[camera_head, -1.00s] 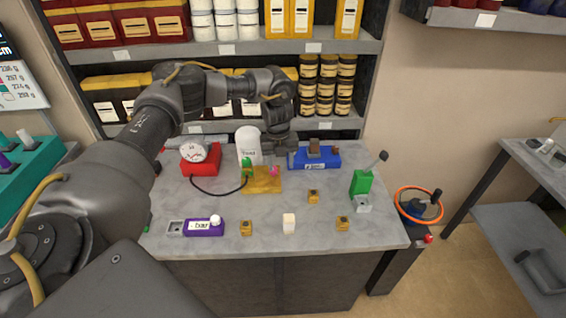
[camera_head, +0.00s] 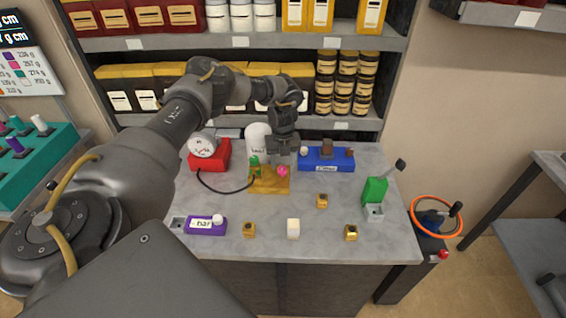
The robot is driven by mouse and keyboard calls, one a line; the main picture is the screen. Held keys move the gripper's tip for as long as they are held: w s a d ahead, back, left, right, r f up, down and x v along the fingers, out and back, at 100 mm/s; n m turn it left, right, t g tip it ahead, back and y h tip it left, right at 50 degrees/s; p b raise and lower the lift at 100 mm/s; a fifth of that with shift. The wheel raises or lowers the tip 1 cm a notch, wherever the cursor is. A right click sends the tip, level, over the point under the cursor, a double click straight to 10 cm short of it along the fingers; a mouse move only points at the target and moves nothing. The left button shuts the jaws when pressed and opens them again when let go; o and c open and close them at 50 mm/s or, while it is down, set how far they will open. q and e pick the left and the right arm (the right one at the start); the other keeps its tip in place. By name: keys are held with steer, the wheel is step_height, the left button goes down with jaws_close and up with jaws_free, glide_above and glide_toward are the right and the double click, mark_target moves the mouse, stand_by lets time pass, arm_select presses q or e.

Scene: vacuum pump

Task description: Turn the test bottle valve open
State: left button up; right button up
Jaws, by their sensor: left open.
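The white test bottle (camera_head: 256,134) stands upright at the back of the grey table, partly hidden behind my left gripper. In front of it is a yellow-brown block (camera_head: 265,186) with a green valve handle (camera_head: 254,166) on its left and a pink knob (camera_head: 283,171) on its right. I cannot tell which of these is the test bottle valve. My left gripper (camera_head: 281,158) points down just above and behind the pink knob, with its jaws open and empty. Whether it touches the knob is not clear. My right gripper is not in view.
A red gauge box (camera_head: 222,156) with a black hose stands left, and a blue device (camera_head: 328,161) right. A green lever switch (camera_head: 375,191), purple box (camera_head: 207,227), white block (camera_head: 293,229) and several small brass blocks (camera_head: 249,230) are nearer the front. Shelves (camera_head: 240,42) rise behind.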

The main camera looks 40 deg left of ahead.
arm_select(q)
steer(key=shift+s+f, duration=0.2)
steer(key=shift+f, duration=0.15)
steer(key=shift+s+f, duration=0.1)
steer(key=shift+f, duration=0.45)
steer(key=c, duration=1)
steer(key=shift+o, duration=0.2)
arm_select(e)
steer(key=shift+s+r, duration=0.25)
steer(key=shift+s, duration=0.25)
